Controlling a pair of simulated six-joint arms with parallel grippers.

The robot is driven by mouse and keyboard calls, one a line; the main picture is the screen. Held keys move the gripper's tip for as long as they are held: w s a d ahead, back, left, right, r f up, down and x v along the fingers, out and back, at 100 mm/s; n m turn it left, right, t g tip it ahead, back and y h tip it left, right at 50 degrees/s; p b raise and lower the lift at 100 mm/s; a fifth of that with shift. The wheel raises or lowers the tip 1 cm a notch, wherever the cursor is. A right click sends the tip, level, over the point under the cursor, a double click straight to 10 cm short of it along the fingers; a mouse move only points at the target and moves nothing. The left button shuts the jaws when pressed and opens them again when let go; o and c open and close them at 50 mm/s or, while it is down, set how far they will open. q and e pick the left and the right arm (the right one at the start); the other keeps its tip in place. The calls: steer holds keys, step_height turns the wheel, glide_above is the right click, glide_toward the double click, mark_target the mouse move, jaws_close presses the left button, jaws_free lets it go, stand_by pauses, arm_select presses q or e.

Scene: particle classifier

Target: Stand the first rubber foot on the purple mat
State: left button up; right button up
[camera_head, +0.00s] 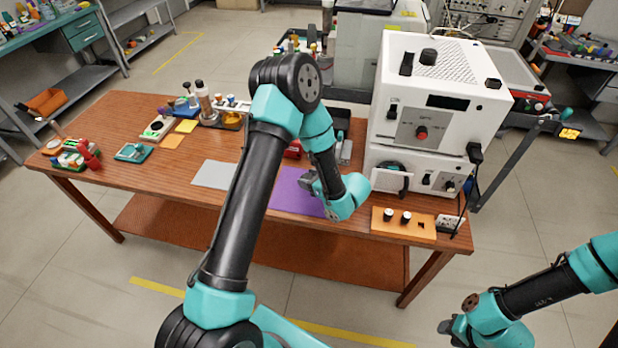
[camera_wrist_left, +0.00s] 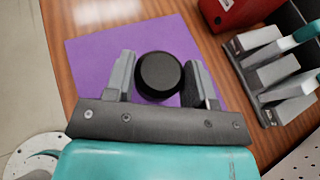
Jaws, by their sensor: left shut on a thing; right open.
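The purple mat (camera_head: 285,195) lies on the wooden bench, partly hidden behind my left arm; it also fills much of the left wrist view (camera_wrist_left: 90,58). A round black rubber foot (camera_wrist_left: 160,73) is between the fingers of my left gripper (camera_wrist_left: 161,82), which is shut on it over the mat. Whether the foot touches the mat or hangs just above it, I cannot tell. In the head view my left gripper (camera_head: 313,183) is at the mat, and the foot is hidden. My right gripper (camera_head: 448,327) is open, low in front of the bench and away from it.
An orange pad (camera_head: 380,227) with small black-and-white pieces lies right of the mat, below the white instrument (camera_head: 430,120). A grey mat (camera_head: 212,174) lies to the left. A red box (camera_wrist_left: 232,12) and a dark rack (camera_wrist_left: 250,75) stand close to the purple mat.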

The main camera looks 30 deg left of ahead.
mark_target(309, 177)
arm_select(q)
steer(key=shift+w+a+f, duration=0.1)
steer(key=shift+w+a, duration=0.35)
steer(key=shift+w, duration=0.25)
steer(key=shift+w+a+f, duration=0.1)
steer(key=shift+w+a, duration=0.3)
steer(key=shift+w, duration=0.3)
steer(key=shift+w+a, duration=0.2)
steer(key=shift+w, duration=0.15)
steer(key=shift+f, duration=1.75)
steer(key=shift+f, duration=0.1)
steer(key=o, duration=0.9)
